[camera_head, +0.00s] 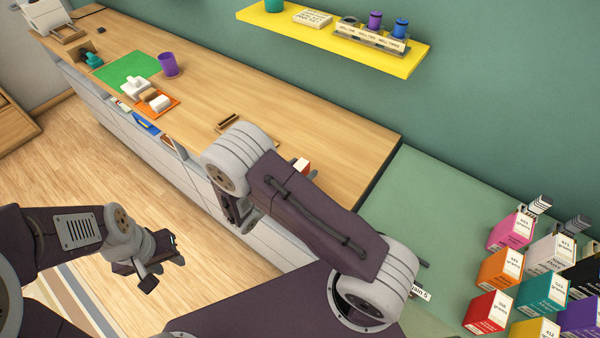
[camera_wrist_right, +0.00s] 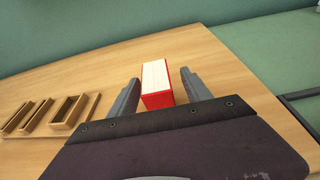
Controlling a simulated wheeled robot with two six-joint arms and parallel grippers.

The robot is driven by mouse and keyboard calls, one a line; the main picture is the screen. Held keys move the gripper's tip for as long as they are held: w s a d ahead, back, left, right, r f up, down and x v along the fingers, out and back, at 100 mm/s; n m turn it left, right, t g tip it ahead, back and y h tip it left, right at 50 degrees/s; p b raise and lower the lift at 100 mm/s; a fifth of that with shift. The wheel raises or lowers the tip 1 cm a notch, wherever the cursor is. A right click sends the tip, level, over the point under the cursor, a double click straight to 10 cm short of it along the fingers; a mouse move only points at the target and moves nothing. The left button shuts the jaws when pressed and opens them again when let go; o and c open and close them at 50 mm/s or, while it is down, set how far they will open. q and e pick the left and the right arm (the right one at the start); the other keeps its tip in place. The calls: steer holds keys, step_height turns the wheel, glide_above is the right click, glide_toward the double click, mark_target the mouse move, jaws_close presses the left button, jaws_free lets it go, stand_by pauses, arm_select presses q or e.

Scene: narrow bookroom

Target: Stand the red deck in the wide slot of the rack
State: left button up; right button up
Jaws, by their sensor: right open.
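The red deck (camera_wrist_right: 157,100) has red sides and a white top face, and stands on the wooden counter in the right wrist view. My right gripper (camera_wrist_right: 158,78) is open, with one finger on each side of the deck and gaps showing. The deck (camera_head: 302,164) is partly hidden by my right arm in the head view. The wooden rack (camera_wrist_right: 93,106) lies to the left, with narrow slots and a wider slot at its right end; all look empty. The rack (camera_head: 229,122) is partly covered in the head view. My left gripper (camera_head: 165,272) is open and empty above the floor.
A green mat (camera_head: 128,69), a purple cup (camera_head: 168,64) and an orange tray (camera_head: 173,101) sit farther along the counter. A yellow shelf (camera_head: 405,67) hangs on the wall. Several coloured boxes, including an orange one (camera_head: 498,270), stand on the green surface at right.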

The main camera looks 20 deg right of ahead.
steer(key=x, duration=0.2)
steer(key=shift+w+d+f, duration=0.1)
steer(key=shift+w+d, duration=0.2)
steer(key=shift+s, duration=0.1)
jaws_close()
steer(key=s+d+r+p, duration=0.5)
steer(key=s+d+r, duration=0.2)
steer(key=d+r, duration=0.2)
step_height(320, 180, up, 2)
steer(key=shift+r, duration=0.1)
